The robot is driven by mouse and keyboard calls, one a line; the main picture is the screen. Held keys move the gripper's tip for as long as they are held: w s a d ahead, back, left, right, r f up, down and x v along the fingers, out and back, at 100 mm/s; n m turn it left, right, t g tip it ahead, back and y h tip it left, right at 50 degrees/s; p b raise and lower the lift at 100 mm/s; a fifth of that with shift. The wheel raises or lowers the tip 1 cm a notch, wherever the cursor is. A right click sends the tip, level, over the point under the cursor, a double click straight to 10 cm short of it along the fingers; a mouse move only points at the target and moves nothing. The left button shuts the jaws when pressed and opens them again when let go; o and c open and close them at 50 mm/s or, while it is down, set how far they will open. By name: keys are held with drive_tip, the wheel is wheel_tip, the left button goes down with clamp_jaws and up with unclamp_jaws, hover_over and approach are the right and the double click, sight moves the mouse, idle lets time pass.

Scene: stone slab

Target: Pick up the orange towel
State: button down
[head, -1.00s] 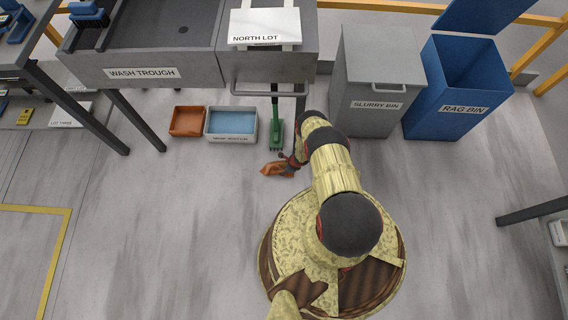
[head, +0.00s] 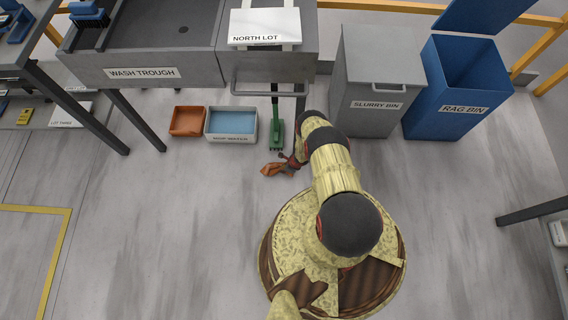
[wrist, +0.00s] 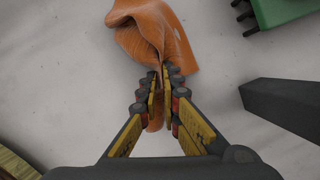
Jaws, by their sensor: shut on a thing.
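The orange towel (head: 276,170) is a small crumpled cloth low over or on the floor, just left of my arm's end in the head view. In the wrist view the towel (wrist: 155,35) bunches up between my fingers, with folds spreading beyond the fingertips and a bit showing below them. My gripper (wrist: 160,85) is shut on the towel; in the head view the gripper (head: 291,163) is small and partly hidden by my arm. I cannot tell whether the towel is clear of the floor.
A green tool (head: 276,132) stands close behind the towel, near a dark trough leg. An orange tray (head: 188,121) and a blue-filled basin (head: 231,138) lie to the left. The slurry bin (head: 376,110) and blue rag bin (head: 447,118) stand to the right. Left floor is open.

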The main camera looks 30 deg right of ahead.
drive_tip(key=shift+s+a+f, duration=0.2)
drive_tip(key=shift+s, duration=0.2)
drive_tip(key=shift+s+a+f, duration=0.15)
drive_tip(key=shift+s+a, duration=0.05)
drive_tip(key=shift+s, duration=0.2)
wheel_tip(320, 180, up, 12)
drive_tip(key=w+p, duration=0.1)
drive_tip(key=p, duration=0.9)
drive_tip(key=shift+d+r+p, duration=0.2)
drive_tip(key=shift+d+p, duration=0.1)
drive_tip(key=shift+p, duration=0.1)
